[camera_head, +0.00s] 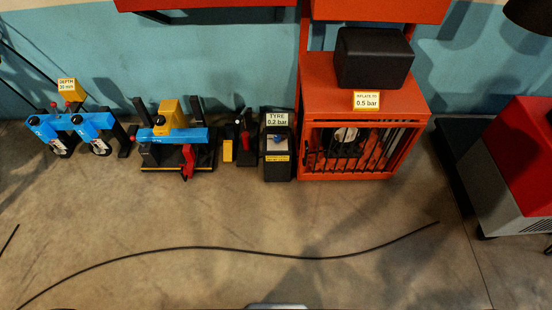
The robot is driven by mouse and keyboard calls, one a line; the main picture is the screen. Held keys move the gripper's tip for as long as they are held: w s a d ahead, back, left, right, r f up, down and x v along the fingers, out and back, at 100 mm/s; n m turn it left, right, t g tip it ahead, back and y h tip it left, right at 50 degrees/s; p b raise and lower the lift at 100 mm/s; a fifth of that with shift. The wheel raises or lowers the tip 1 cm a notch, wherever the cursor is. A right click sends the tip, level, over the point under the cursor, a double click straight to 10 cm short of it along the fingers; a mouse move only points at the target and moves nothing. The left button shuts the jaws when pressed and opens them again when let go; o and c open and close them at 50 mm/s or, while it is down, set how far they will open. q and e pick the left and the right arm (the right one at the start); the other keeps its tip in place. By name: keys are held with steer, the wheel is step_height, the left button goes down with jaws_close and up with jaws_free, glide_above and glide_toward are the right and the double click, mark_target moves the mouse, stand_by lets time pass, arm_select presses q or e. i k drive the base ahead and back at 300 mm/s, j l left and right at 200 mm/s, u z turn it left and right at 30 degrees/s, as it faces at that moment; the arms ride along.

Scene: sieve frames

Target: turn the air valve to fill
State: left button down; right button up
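A black box (277,169) stands on the floor left of the orange cage, with a small blue part (278,140) on its grey top face. A sign on it (277,120) reads "TYRE 0.2 bar". The blue part may be the air valve; it is too small to tell its setting. A yellow label (367,100) on the orange cage (309,90) reads "INFLATE TO 0.5 bar". Neither of my grippers is in view.
Blue and black devices (85,125) (180,134) and a small stand with a red part (246,140) line the wall. A black box (375,58) sits on the cage. A red and grey machine (515,175) stands right. A thin black cable (200,247) crosses the otherwise clear floor.

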mark_target(277, 138)
steer(key=i+j+z, duration=0.3)
steer(key=i+j, duration=0.25)
steer(key=i, duration=0.2)
steer(key=i+j+z, duration=0.3)
steer(key=i+j, duration=0.35)
